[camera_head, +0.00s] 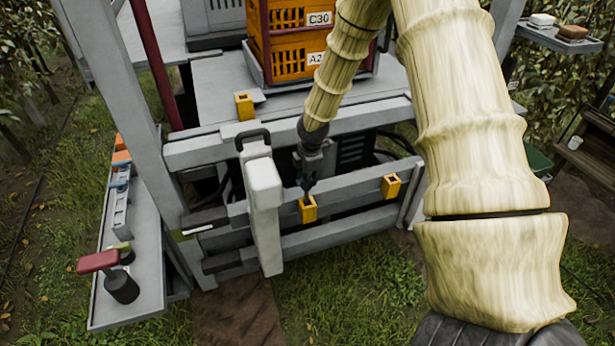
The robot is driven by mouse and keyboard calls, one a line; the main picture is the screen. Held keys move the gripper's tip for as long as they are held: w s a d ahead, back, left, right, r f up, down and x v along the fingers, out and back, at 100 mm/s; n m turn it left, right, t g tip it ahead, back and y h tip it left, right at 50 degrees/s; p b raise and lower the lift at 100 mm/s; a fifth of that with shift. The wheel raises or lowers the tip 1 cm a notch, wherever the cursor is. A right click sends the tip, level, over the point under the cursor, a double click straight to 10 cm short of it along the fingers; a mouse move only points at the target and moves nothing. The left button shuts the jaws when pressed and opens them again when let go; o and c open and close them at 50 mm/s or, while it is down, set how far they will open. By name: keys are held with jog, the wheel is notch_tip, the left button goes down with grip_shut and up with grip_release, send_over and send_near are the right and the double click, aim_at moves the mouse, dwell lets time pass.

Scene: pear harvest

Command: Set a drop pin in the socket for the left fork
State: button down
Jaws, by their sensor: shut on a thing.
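My gripper (307,186) points down in the middle of the picture, with its fingertips just above a yellow socket (308,209) on the grey rail. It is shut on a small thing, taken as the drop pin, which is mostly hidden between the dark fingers. I cannot tell whether the pin's tip is inside the socket or above it. Another yellow socket (391,186) sits farther right on the same rail. A pale upright fork-like part (264,195) with a dark handle stands left of my gripper; I cannot tell whether it is the left fork.
A third yellow block (244,106) sits on the deck edge. Orange crates (285,42) stand on the deck behind. A grey side shelf (130,270) at left bears a red-handled tool (110,270). My arm covers much of the right. Grass lies in front.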

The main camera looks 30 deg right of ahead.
aim_at(308, 188)
jog(key=shift+s+f+b, duration=0.3)
jog(key=shift+b, duration=0.05)
jog(key=shift+w+f+b, duration=0.2)
jog(key=shift+f+b, duration=0.35)
jog(key=shift+f, duration=0.3)
jog(key=shift+s+f+b, duration=0.15)
jog(key=shift+f+b, duration=0.15)
jog(key=shift+f, duration=0.2)
jog(key=shift+f+b, duration=0.45)
jog(key=shift+f, duration=0.75)
jog(key=c, duration=0.8)
grip_release()
jog(key=shift+o, duration=0.2)
jog(key=shift+r, duration=0.1)
